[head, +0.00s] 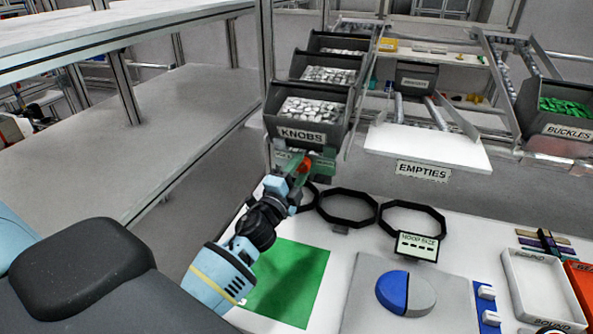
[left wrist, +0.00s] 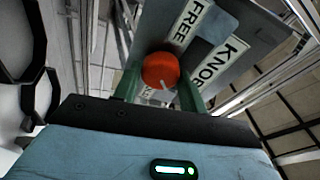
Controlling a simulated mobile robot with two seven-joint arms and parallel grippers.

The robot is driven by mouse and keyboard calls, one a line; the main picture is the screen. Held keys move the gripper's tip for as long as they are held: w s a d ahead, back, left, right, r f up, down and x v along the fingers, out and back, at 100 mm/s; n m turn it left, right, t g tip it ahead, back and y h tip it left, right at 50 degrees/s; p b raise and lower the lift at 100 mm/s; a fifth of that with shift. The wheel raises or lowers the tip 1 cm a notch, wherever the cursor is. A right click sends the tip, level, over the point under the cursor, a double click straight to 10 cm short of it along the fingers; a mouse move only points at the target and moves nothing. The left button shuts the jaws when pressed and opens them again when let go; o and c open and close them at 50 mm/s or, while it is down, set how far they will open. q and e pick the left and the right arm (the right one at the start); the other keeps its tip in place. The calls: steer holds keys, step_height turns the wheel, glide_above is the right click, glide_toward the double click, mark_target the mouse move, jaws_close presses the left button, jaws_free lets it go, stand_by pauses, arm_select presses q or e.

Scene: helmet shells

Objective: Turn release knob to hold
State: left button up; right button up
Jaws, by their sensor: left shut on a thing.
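The red release knob (left wrist: 161,70) sits on a grey panel (left wrist: 222,22) in the left wrist view. It carries a white pointer line. In the head view the knob (head: 305,165) shows as a small red-orange spot below the KNOBS bin. My left gripper (left wrist: 160,85) is shut on the knob, with one green finger at each side of it. The HOLD mark cannot be made out. My right gripper is not in view.
Above the panel hangs the KNOBS bin (head: 306,110) with pale parts. Black hoops (head: 346,207) and a HOOP SIZE sign (head: 417,246) are to the right on the white table. A green mat (head: 290,285) and a blue-grey disc (head: 405,293) lie nearer. The EMPTIES shelf (head: 425,147) stands behind.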

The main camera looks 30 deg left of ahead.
arm_select(q)
steer(key=shift+r, duration=0.1)
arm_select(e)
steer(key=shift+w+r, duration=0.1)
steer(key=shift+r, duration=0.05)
arm_select(q)
steer(key=o, duration=1)
steer(key=shift+c, duration=0.2)
steer(key=b+v, duration=0.1)
steer(key=v, duration=0.6)
steer(key=shift+s, duration=0.4)
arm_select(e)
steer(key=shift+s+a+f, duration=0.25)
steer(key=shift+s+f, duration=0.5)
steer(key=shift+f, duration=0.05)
arm_select(q)
steer(key=shift+f, duration=0.2)
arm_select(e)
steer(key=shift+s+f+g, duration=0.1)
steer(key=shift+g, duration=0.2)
